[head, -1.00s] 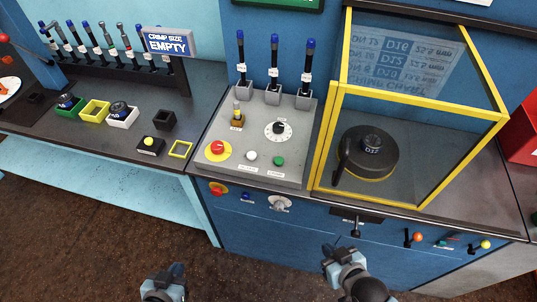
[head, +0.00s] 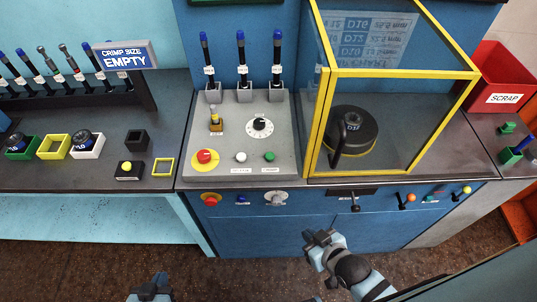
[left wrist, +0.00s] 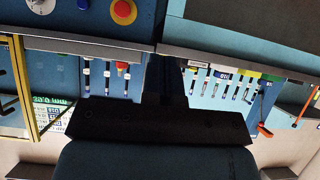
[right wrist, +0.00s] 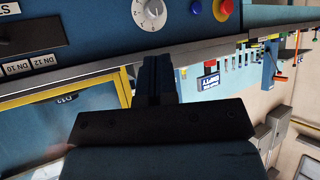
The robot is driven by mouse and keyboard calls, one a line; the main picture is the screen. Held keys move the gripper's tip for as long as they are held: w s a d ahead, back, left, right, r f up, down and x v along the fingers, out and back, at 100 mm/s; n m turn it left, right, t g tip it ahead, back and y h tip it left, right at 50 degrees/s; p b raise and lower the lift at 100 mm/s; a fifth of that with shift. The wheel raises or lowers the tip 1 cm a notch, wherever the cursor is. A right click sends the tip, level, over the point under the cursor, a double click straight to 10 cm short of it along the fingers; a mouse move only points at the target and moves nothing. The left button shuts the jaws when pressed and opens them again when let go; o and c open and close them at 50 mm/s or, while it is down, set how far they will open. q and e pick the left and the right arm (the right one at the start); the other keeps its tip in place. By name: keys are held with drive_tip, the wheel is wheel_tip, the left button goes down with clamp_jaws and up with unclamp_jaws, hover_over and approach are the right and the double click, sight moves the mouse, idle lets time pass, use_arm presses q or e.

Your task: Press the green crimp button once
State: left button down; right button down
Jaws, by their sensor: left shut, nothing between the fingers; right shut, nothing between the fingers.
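The green crimp button (head: 269,157) sits on the grey sloped control panel (head: 285,130), right of a white button (head: 240,157) and below a black dial (head: 260,126). A red mushroom button (head: 205,158) on a yellow disc is at the panel's left. My left gripper (head: 150,285) is shut and empty, low at the bottom of the head view, well away from the panel. My right gripper (head: 320,238) is shut and empty in front of the cabinet, below the bench edge. The green button does not clearly show in either wrist view.
A yellow-framed clear guard (head: 328,110) encloses a black die head (head: 350,138) right of the panel. Blue-topped levers (head: 241,60) stand behind the panel. Small boxes lie on the left bench. A red scrap bin (head: 497,75) is at the right. The floor in front is free.

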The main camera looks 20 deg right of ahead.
sight(269, 157)
use_arm(q)
drive_tip(key=shift+d, duration=0.1)
